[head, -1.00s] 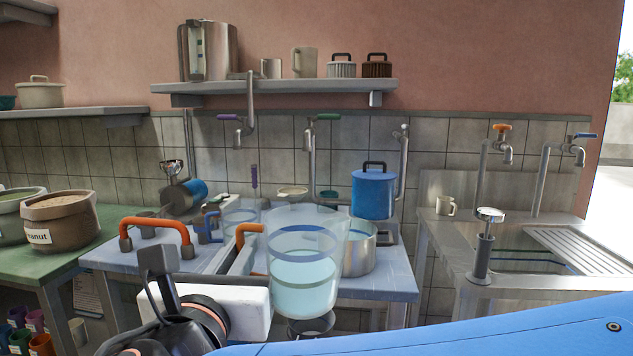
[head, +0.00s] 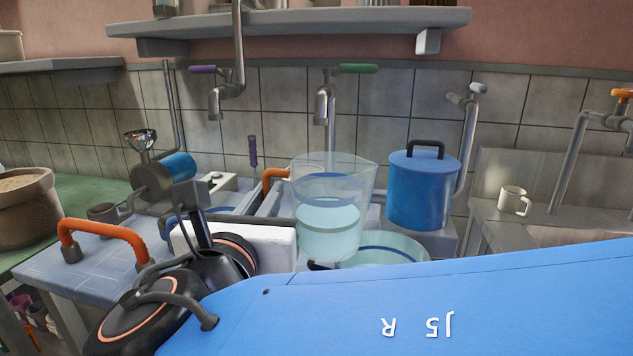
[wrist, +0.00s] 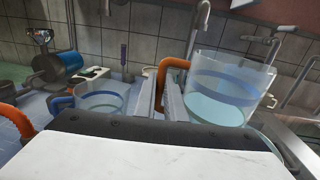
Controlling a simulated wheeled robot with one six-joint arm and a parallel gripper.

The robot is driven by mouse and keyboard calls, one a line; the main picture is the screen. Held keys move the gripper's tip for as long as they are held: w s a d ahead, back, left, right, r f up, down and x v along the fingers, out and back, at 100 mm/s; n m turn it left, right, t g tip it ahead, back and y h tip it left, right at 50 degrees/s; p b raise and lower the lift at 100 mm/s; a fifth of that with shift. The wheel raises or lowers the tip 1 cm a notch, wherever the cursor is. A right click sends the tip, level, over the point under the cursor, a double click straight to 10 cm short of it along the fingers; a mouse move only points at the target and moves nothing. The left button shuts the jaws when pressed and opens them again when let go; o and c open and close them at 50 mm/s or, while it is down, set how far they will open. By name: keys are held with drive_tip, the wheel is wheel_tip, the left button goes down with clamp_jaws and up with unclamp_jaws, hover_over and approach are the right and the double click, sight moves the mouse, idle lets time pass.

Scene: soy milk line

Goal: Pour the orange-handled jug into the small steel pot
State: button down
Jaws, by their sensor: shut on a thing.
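The orange-handled jug (head: 330,215) is clear, with a blue band and pale blue-green liquid inside. It looks upright in the head view. My gripper (head: 270,203) is shut on its orange handle; the fingers (wrist: 160,95) and handle also show in the wrist view, with the jug (wrist: 228,92) to their right.
A blue lidded pot (head: 422,192) stands close right of the jug. Taps with purple (head: 203,70) and green (head: 358,69) handles hang behind. Another clear blue-banded container (wrist: 100,100) is left of my fingers.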

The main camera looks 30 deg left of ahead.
sight(267, 171)
drive_tip(key=shift+w+r, duration=0.2)
wheel_tip(267, 171, up, 4)
drive_tip(key=m, duration=0.4)
drive_tip(key=shift+d+f+m, duration=0.1)
drive_tip(key=shift+f+m, duration=0.1)
drive_tip(key=shift+m, duration=0.1)
wheel_tip(267, 171, up, 3)
drive_tip(key=m, duration=0.4)
drive_tip(key=shift+d+r, duration=0.15)
drive_tip(key=shift+r, duration=0.05)
drive_tip(key=shift+w+d+r+m, duration=0.15)
drive_tip(key=shift+w+d+m, duration=0.05)
drive_tip(key=shift+d+m, duration=0.55)
drive_tip(key=shift+w+d+r+m, duration=0.15)
drive_tip(key=shift+d+m, duration=0.4)
drive_tip(key=shift+m, duration=0.4)
drive_tip(key=shift+w+d+f+m, duration=0.1)
drive_tip(key=shift+w+d+m, duration=0.1)
drive_tip(key=shift+d+m, duration=0.35)
drive_tip(key=shift+w+d+f+m, duration=0.1)
drive_tip(key=shift+w+d+m, duration=0.1)
drive_tip(key=shift+d+m, duration=0.4)
drive_tip(key=shift+w+d+f+m, duration=0.1)
drive_tip(key=shift+w+d+m, duration=0.1)
drive_tip(key=shift+d+m, duration=0.35)
drive_tip(key=shift+d, duration=0.1)
